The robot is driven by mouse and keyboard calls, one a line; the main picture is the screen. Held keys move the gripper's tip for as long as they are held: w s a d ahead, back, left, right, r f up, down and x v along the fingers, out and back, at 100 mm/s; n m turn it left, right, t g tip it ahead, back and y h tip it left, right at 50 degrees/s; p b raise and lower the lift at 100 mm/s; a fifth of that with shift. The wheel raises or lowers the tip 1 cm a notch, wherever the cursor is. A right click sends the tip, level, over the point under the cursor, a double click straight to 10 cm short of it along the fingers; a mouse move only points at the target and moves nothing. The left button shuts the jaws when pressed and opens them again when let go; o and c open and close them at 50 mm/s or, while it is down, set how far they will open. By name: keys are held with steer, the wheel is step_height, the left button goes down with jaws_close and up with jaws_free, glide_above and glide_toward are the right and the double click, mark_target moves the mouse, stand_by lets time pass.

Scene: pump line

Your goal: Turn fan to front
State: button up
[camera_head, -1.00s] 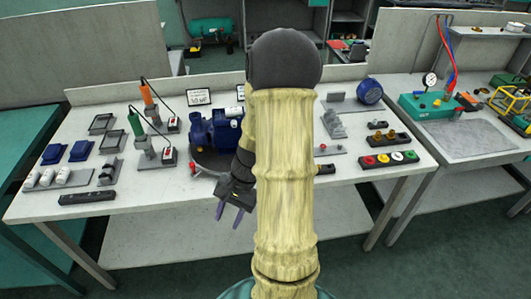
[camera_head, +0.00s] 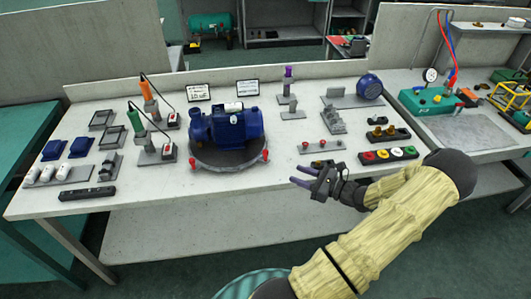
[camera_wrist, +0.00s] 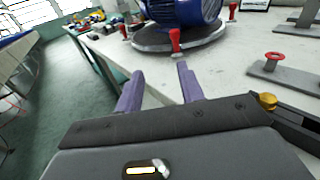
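A blue pump and motor (camera_head: 237,126) sits on a round dark turntable (camera_head: 214,166) in the middle of the bench. Its finned motor body lies to the right and its pump end to the left in the head view. A red handle (camera_head: 265,156) stands at the turntable's front right edge, another red handle (camera_head: 192,163) at its front left. In the wrist view the finned motor (camera_wrist: 185,10) and a red handle (camera_wrist: 175,40) stand beyond my fingers. My gripper (camera_head: 304,176) is open and empty, in front and right of the turntable, apart from it; its purple fingers also show in the wrist view (camera_wrist: 160,76).
A strip of coloured buttons (camera_head: 388,155) lies farther right. Tool stands (camera_head: 152,155) stand to the left. A blue round part (camera_head: 369,87) stands at the back right. The bench's front edge is near my gripper.

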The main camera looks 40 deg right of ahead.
mark_target(265, 151)
steer(key=shift+s+d+m+t+h, duration=0.2)
steer(key=shift+s+d+m+h, duration=0.15)
steer(key=shift+d, duration=0.25)
steer(key=shift+s+d+m+t+h, duration=0.2)
steer(key=shift+s+d+m+h, duration=0.15)
steer(key=shift+d, duration=0.2)
steer(key=shift+w, duration=0.1)
steer(key=w+a, duration=0.1)
steer(key=w, duration=0.4)
steer(key=w+a+p, duration=0.1)
steer(key=w, duration=0.5)
steer(key=w+a, duration=0.1)
steer(key=w, duration=0.5)
steer(key=shift+a+p, duration=0.2)
steer(key=shift+p, duration=0.1)
jaws_close()
